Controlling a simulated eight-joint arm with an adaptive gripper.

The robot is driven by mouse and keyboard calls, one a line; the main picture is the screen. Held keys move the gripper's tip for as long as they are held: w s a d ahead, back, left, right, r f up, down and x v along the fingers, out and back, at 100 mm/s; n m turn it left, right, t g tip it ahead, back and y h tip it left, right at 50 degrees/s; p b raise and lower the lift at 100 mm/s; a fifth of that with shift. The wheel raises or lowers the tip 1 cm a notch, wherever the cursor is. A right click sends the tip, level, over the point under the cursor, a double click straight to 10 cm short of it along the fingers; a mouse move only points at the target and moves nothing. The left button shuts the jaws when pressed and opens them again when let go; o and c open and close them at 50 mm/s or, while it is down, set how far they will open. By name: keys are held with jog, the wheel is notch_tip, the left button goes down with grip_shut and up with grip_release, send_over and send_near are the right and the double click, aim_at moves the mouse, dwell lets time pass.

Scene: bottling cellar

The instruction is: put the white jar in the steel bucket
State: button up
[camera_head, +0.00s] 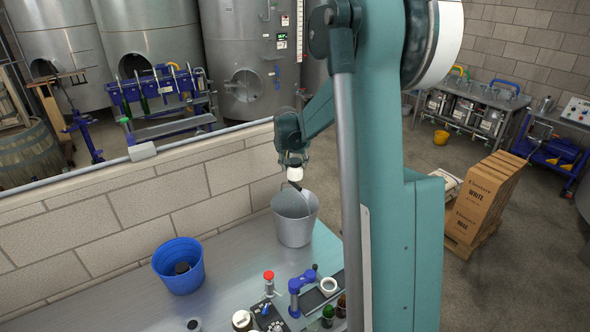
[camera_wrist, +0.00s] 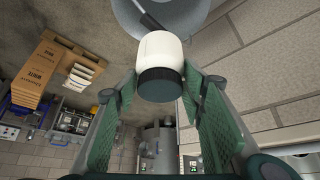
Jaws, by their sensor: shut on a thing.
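The white jar (camera_head: 295,174) hangs at the lower end of my gripper (camera_head: 292,157), above the back of the steel bucket's rim. In the wrist view the white jar (camera_wrist: 160,50), with a dark end, sits between the green fingertips of my gripper (camera_wrist: 160,88), which is shut on it. The steel bucket (camera_head: 295,225) stands upright on the metal bench near the block wall. The bucket (camera_wrist: 190,12) also shows at the top of the wrist view, beyond the jar. A dark bar, perhaps its handle, shows by the rim. Exact height above the rim is unclear.
A blue bucket (camera_head: 178,267) with a dark thing inside stands left on the bench (camera_head: 225,258). A red-topped device (camera_head: 268,280), a blue clamp-like tool (camera_head: 295,292) and small bottles (camera_head: 328,316) crowd the front. The low block wall (camera_head: 130,210) runs behind the bench.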

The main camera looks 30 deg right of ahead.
aim_at(295, 169)
jog(key=shift+f, duration=1.4)
jog(key=shift+f, duration=0.2)
jog(key=o, duration=0.9)
jog(key=shift+o, duration=0.2)
jog(key=shift+r, duration=0.25)
jog(key=b+v, duration=0.1)
jog(key=v, duration=1.1)
